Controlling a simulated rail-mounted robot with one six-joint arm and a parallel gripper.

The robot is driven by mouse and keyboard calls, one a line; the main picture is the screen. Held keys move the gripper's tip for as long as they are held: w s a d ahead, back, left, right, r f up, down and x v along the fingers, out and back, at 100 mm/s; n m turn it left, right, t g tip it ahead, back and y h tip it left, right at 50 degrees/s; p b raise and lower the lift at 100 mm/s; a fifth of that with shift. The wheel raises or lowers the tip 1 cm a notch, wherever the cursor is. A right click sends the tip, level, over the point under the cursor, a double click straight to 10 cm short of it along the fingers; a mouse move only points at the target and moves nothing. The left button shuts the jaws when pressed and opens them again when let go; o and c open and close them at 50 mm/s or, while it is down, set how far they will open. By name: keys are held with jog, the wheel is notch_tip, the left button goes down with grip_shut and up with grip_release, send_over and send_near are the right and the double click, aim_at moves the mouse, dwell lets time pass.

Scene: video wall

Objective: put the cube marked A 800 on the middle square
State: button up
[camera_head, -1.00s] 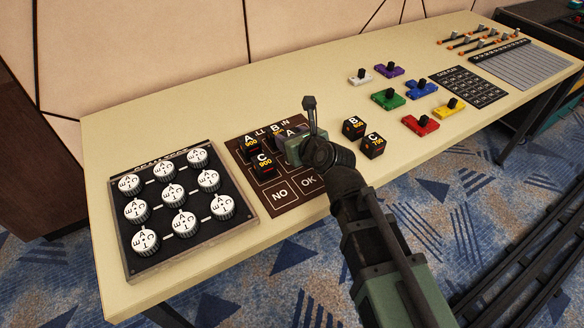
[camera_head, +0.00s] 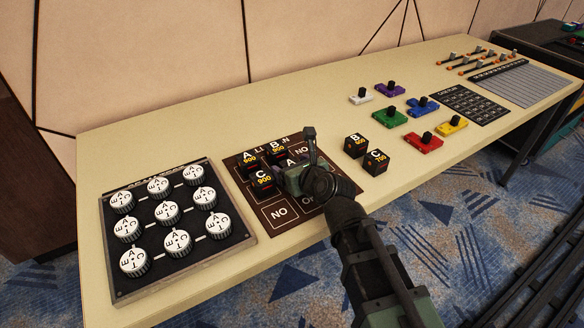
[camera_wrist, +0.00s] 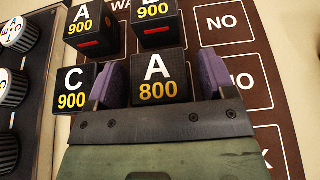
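The cube marked A 800 (camera_wrist: 160,80) is black with white and yellow print. In the head view the cube (camera_head: 290,163) is at the middle square of the brown board (camera_head: 302,151), partly behind my gripper (camera_head: 299,176). The middle square is hidden beneath it. I cannot tell whether its bottom touches the board. Cube C 900 (camera_wrist: 72,92) is just left of it, cube B 900 (camera_wrist: 156,20) is behind it, and cube A 900 (camera_wrist: 94,28) is at the back left.
A panel of white knobs (camera_head: 166,212) lies left of the board. Two more black cubes, one (camera_head: 356,146) with blurred print and one marked C 700 (camera_head: 376,162), stand to the right. Several coloured switches (camera_head: 390,117) lie beyond. NO squares (camera_wrist: 232,22) on the board's right are bare.

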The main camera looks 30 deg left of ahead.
jog(key=shift+s+d+r+p, duration=0.15)
jog(key=shift+d+r+p, duration=0.15)
jog(key=shift+r+p, duration=0.1)
jog(key=p+v, duration=0.2)
jog(key=v, duration=0.5)
jog(key=shift+a+f, duration=0.1)
